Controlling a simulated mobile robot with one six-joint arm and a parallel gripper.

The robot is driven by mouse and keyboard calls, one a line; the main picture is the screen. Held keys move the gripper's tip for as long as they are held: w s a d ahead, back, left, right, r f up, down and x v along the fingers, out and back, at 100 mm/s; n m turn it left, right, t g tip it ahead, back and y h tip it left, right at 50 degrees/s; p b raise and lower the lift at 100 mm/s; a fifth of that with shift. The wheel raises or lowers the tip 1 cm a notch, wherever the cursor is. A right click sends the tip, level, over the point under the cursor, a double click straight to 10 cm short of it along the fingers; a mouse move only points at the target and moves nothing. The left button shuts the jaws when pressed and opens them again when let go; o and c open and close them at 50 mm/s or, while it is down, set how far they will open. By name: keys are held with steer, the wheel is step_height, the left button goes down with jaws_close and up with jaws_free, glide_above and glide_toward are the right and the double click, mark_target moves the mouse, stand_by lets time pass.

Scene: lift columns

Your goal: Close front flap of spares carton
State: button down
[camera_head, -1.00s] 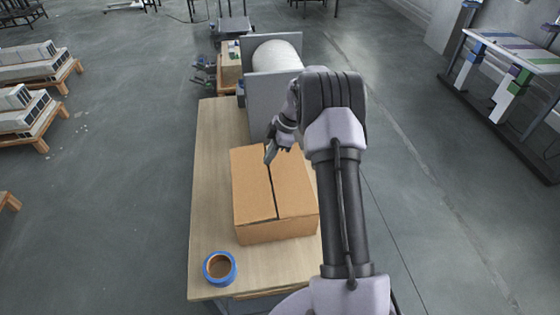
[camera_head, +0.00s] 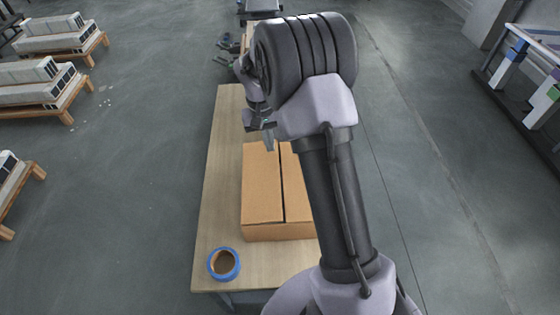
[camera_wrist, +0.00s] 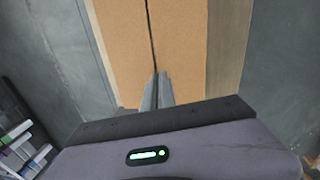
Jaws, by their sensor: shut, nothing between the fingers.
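The spares carton (camera_head: 263,190) is a brown cardboard box on the wooden table. Its top flaps lie flat with a dark seam between them, and no flap stands up in view. My arm hides its right part. My gripper (camera_head: 269,143) is shut and empty, above the carton's far edge in the head view. In the wrist view the carton (camera_wrist: 185,50) fills the middle, with the seam running up from the shut fingers of my gripper (camera_wrist: 157,85). I cannot tell whether the fingers touch the carton.
A blue-rimmed tape roll (camera_head: 223,264) lies at the table's near left corner. The wooden table (camera_head: 215,180) has a clear strip left of the carton. Pallets with pale blocks (camera_head: 45,80) stand on the floor at left. A rack (camera_head: 530,90) stands at the far right.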

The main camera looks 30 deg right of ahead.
steer(key=m+b, duration=0.1)
steer(key=b, duration=0.5)
glide_toward(277, 176)
step_height(277, 176, down, 7)
steer(key=shift+s+r, duration=0.1)
steer(key=shift+r, duration=0.1)
steer(key=shift+f, duration=0.1)
steer(key=shift+s+d+f, duration=0.15)
steer(key=shift+f, duration=0.35)
steer(key=shift+s+d+f, duration=0.1)
steer(key=shift+d+f, duration=0.1)
steer(key=shift+f, duration=0.25)
